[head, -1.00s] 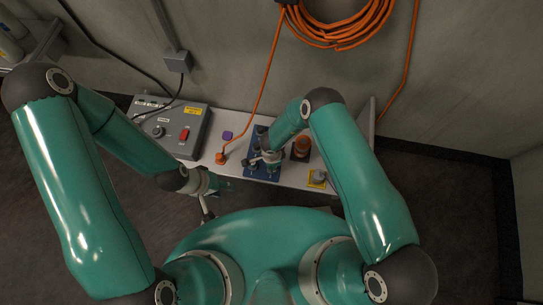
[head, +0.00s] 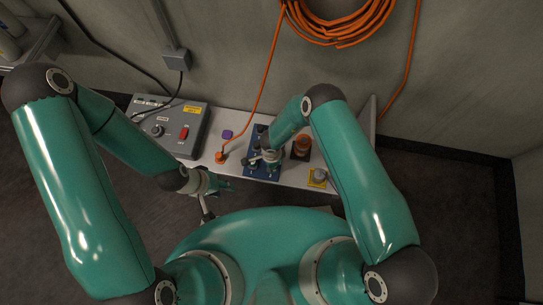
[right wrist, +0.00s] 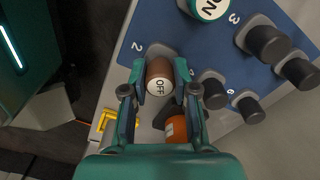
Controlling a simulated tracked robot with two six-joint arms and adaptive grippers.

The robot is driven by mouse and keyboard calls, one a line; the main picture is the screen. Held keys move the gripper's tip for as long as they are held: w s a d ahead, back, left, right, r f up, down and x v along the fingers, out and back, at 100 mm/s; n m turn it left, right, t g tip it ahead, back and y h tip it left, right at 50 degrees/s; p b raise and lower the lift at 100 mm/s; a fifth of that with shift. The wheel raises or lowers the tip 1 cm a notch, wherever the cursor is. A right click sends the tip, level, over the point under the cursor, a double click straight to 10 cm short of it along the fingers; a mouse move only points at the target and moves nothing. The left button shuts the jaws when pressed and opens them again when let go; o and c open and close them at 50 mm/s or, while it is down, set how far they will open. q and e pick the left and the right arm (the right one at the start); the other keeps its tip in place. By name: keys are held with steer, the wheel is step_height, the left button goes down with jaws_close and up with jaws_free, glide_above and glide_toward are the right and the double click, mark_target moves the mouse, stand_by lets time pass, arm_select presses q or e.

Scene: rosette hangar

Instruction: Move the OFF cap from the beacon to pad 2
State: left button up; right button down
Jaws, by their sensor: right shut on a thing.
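The OFF cap (right wrist: 159,78) is a brown cylinder with a white OFF label. My right gripper (right wrist: 160,88) is shut on it in the right wrist view. The cap is over the grey pad 2 (right wrist: 147,51), beside the printed 2 on the blue board (right wrist: 180,28). I cannot tell whether it touches the pad. In the head view my right gripper (head: 268,160) hides the cap over the blue board (head: 252,173). The orange beacon (head: 302,143) stands right of the board. It also shows in the right wrist view (right wrist: 178,131). My left gripper (head: 218,198) is open and empty before the bench.
An ON cap (right wrist: 208,8) and several black caps (right wrist: 268,43) stand on the board. A grey control box (head: 180,125), a purple block (head: 227,135) and an orange plug (head: 220,158) with its cable are left. A yellow plate (head: 317,183) with a grey knob is right.

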steer(key=shift+f+b, duration=0.15)
steer(key=shift+b, duration=0.15)
stand_by(0.4)
steer(key=shift+f+b, duration=0.25)
steer(key=shift+b, duration=0.1)
stand_by(0.9)
steer(key=c, duration=0.8)
jaws_free()
step_height(320, 180, up, 12)
steer(key=shift+f, duration=0.1)
